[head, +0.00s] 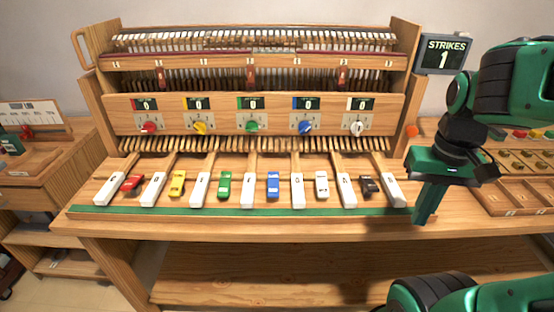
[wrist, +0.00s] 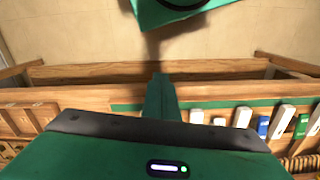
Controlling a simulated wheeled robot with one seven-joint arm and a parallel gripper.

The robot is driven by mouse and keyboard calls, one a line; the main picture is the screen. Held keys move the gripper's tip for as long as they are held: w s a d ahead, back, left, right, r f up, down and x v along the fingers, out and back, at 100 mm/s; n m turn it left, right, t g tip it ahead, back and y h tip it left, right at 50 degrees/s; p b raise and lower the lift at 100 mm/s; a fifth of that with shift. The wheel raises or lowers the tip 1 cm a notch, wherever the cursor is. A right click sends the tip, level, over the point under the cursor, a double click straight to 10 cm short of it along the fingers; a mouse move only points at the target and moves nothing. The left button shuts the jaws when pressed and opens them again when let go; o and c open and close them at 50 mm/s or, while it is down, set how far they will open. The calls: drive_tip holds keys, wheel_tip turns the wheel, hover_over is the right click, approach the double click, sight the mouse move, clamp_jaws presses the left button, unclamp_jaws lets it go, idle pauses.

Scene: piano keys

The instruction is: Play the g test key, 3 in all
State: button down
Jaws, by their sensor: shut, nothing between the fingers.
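A row of white keys runs along the wooden bench in the head view. Their letters are small. The fifth from the left, which appears to be the g key (head: 297,190), lies between a blue and a white toy car. It also shows in the wrist view (wrist: 242,117). A sign at the upper right (head: 446,53) reads STRIKES 1. My gripper (head: 424,212) is shut and empty, pointing down at the right end of the row, beside the last white key (head: 393,190) and well right of the g key. Its fingers (wrist: 160,85) also show in the wrist view.
Small toy cars, such as a blue one (head: 273,186) and a white one (head: 321,184), lie between the keys. A green strip (head: 230,211) edges the bench front. A wooden panel (head: 180,125) with coloured knobs and displays reading 0 stands behind. A compartmented tray (head: 515,200) is at right.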

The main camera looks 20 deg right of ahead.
drive_tip(key=w+a+r+n, duration=0.2)
drive_tip(key=w+a+n, duration=0.1)
drive_tip(key=w+n, duration=0.25)
drive_tip(key=w+a+r+n, duration=0.2)
drive_tip(key=w+a+n, duration=0.15)
drive_tip(key=w, duration=0.35)
wheel_tip(320, 180, up, 3)
drive_tip(key=n, duration=1.1)
hover_over(298, 194)
drive_tip(key=shift+s+f, duration=0.1)
drive_tip(key=shift+f, duration=0.05)
wheel_tip(298, 194, down, 14)
drive_tip(key=shift+f, duration=0.1)
